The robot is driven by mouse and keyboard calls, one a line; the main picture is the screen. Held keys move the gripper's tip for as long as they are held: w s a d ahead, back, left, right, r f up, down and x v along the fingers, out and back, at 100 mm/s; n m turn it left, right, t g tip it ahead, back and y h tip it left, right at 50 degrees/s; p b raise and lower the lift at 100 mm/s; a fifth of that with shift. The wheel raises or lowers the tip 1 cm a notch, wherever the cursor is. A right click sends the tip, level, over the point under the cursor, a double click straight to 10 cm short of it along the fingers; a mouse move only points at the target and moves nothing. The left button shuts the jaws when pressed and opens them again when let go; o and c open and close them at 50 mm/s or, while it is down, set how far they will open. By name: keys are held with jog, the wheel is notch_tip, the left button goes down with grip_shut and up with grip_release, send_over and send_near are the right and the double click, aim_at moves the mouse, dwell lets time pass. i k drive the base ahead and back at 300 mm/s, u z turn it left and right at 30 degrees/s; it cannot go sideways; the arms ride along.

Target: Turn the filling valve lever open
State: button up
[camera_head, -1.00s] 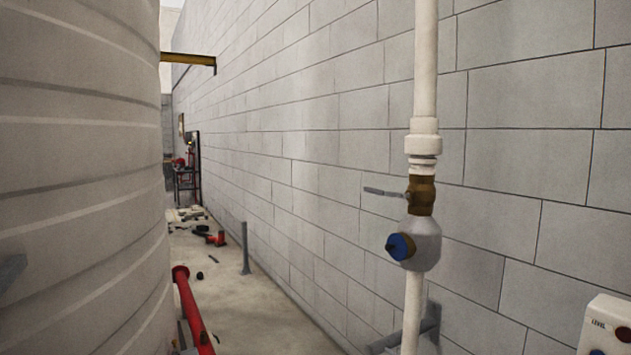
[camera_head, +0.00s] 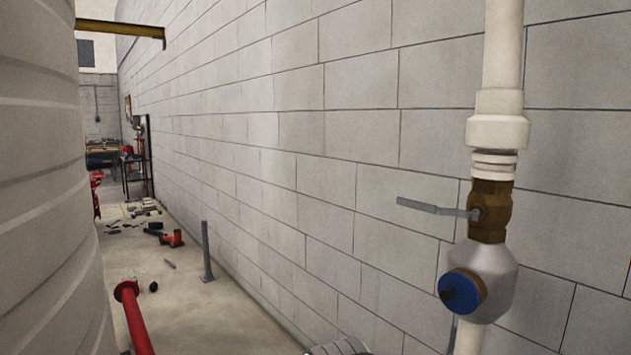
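The filling valve is a brass ball valve body (camera_head: 490,211) on a white vertical pipe (camera_head: 501,60) at the right. Its flat grey lever (camera_head: 430,207) points left from the body, close to level and across the pipe. Below the brass body is a pale grey fitting (camera_head: 492,279) with a blue round cap (camera_head: 461,291) facing left. My gripper does not show in this view, so its opening and any hold are hidden.
A large ribbed tank (camera_head: 45,200) fills the left side. A red pipe (camera_head: 134,320) and a grey post (camera_head: 207,255) stand on the floor. Several tools lie farther back. A block wall (camera_head: 330,150) runs behind the valve.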

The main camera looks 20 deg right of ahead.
aim_at(412, 204)
jog(key=z, duration=0.1)
jog(key=i, duration=0.75)
jog(key=z, duration=0.5)
jog(key=k, duration=0.65)
jog(key=z, duration=0.25)
jog(key=i, duration=0.65)
jog(key=u, duration=0.1)
